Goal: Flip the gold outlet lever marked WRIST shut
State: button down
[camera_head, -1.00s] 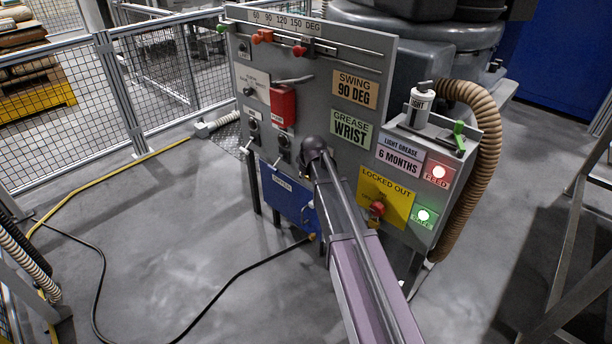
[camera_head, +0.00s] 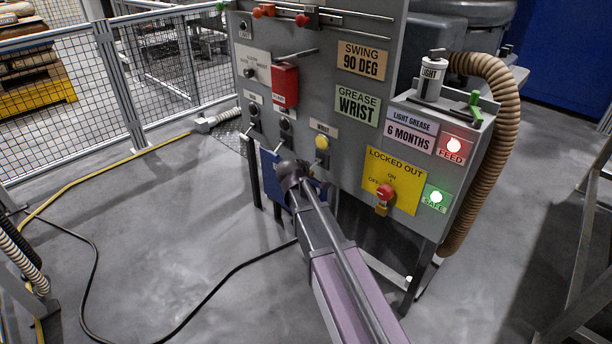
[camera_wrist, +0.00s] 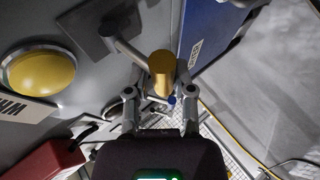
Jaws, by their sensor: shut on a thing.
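The gold outlet lever (camera_wrist: 162,72) shows in the wrist view as a gold cylindrical knob on a grey rod that runs to a dark plate on the panel. My gripper (camera_wrist: 162,95) is shut on it, one finger on each side. In the head view my gripper (camera_head: 300,172) is low on the front of the grey panel, under the yellow round button (camera_head: 322,142) and the WRIST label (camera_head: 322,127). My wrist hides most of the lever there. The yellow button (camera_wrist: 40,75) also shows at the left in the wrist view.
A blue plate (camera_head: 270,175) hangs just left of my gripper. Other black outlets (camera_head: 254,112) and a red box (camera_head: 284,86) are up and left. A yellow lockout plate (camera_head: 405,200) with a red switch is to the right. A black cable (camera_head: 190,318) lies on the floor.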

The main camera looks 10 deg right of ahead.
jog(key=f+t+h+b, duration=0.1)
jog(key=b, duration=0.3)
jog(key=d+f+n+t+h+b, duration=0.1)
jog(key=t+h+b, duration=0.1)
jog(key=b, duration=0.2)
jog(key=shift+w+d+f, duration=0.15)
jog(key=shift+d+f, duration=0.05)
jog(key=shift+f, duration=0.05)
jog(key=shift+r+t+h, duration=0.1)
jog(key=shift+t+h, duration=0.2)
jog(key=shift+c, duration=2.1)
grip_release()
jog(key=shift+w+a+n, duration=0.1)
jog(key=shift+a+n, duration=0.1)
jog(key=shift+n, duration=0.1)
jog(key=shift+r+p, duration=0.25)
jog(key=shift+p, duration=0.15)
